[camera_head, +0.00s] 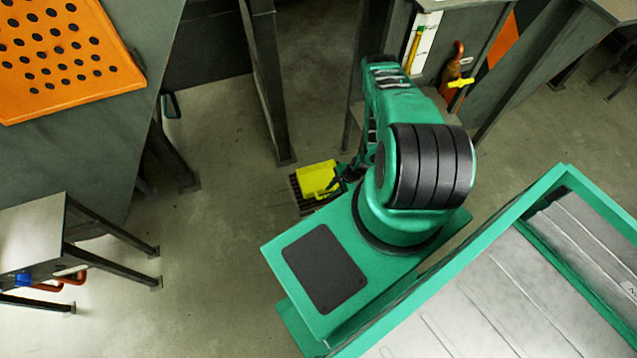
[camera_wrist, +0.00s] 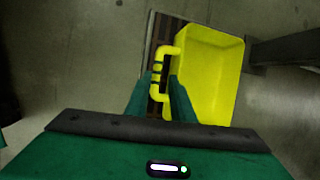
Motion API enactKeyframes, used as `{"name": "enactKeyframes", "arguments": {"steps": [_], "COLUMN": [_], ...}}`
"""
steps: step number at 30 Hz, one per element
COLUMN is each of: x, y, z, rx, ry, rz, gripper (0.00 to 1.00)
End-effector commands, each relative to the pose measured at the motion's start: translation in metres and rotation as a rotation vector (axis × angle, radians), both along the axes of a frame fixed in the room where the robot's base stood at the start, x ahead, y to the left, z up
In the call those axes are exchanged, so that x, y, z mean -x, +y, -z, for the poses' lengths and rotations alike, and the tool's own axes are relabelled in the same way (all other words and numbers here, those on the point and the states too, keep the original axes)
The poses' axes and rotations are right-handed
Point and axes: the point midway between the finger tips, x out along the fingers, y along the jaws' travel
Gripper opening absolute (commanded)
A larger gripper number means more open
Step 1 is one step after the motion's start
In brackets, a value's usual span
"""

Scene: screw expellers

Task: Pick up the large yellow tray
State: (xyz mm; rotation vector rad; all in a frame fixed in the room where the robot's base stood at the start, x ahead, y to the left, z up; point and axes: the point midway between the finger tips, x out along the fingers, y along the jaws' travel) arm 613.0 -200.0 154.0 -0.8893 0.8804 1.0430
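The large yellow tray (camera_wrist: 210,72) is a deep box with a handle (camera_wrist: 158,72) on its left side in the wrist view. In the head view the tray (camera_head: 316,179) is low near the floor, partly hidden by my arm. My gripper (camera_wrist: 161,84) has one finger on each side of the handle. The fingers are apart, with some gap visible between the right finger and the handle. The lower part of the handle lies deeper between the fingers. Whether either finger touches the handle cannot be told.
A dark slatted grate (camera_head: 305,203) lies under the tray. A dark metal leg (camera_head: 268,90) stands close behind it, and it also shows beside the tray in the wrist view (camera_wrist: 285,48). A small grey table (camera_head: 32,235) stands at left. The floor between is clear.

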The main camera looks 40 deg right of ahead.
Motion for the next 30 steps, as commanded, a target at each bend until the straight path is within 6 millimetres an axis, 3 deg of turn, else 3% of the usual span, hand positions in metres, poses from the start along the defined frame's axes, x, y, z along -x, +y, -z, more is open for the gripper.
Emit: {"name": "enactKeyframes", "arguments": {"steps": [7,18,27,30], "x": [-0.002,-0.012,-0.013,-0.013], "y": [0.002,0.021,0.022,0.023], "z": [0.015,0.053,0.055,0.055], "rx": [0.000,0.000,-0.001,-0.001], "ry": [-0.001,0.000,0.000,0.000], "rz": [0.007,0.008,0.009,0.009], "gripper": [0.22,0.22,0.22,0.00]}}
